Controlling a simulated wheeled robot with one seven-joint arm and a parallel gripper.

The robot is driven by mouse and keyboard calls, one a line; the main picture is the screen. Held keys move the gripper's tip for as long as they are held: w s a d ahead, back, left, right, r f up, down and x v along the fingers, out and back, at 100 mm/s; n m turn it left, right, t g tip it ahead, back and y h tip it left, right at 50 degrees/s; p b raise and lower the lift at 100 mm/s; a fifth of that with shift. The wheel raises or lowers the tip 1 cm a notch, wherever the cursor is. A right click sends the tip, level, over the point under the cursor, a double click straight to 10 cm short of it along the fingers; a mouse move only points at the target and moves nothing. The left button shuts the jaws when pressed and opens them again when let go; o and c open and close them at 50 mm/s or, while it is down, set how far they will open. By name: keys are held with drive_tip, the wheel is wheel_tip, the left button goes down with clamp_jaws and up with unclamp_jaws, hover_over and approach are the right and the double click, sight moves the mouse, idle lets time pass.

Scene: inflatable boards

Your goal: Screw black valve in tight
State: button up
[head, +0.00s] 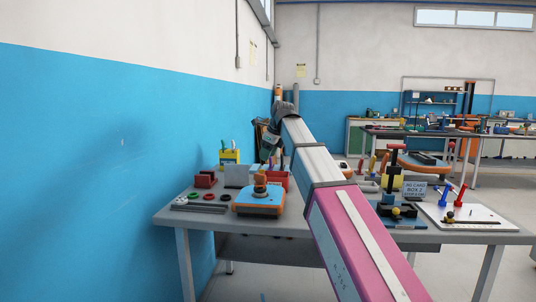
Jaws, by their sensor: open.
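A blue and orange block (258,204), which looks like a piece of inflatable board, lies on the near left part of the workbench. A small orange-brown and dark fitting (260,183) stands upright on top of it. I cannot tell for certain whether this is the black valve or how deep it sits. My gripper (264,163) hangs at the end of my arm, above and close to the fitting in the picture. It is open, and nothing shows held in it. Its fingertips are small and dark here, so whether they touch the fitting is unclear.
The grey workbench (188,219) also bears small rings (208,196), a dark red block (205,180) and a yellow holder (229,157). The blue wall (90,170) is close on the left.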

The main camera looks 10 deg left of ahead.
sight(260, 174)
drive_tip(key=a+f+n, duration=0.1)
drive_tip(key=f+n, duration=0.2)
drive_tip(key=n, duration=0.8)
drive_tip(key=w+a+f+n, duration=0.1)
drive_tip(key=f+n, duration=0.2)
drive_tip(key=n, duration=0.8)
drive_tip(key=w+a+f+n, duration=0.1)
drive_tip(key=f+n, duration=0.2)
drive_tip(key=n, duration=0.8)
drive_tip(key=shift+w+a+f+n, duration=0.1)
drive_tip(key=shift+a+f+n, duration=0.2)
drive_tip(key=shift+f, duration=0.1)
clamp_jaws()
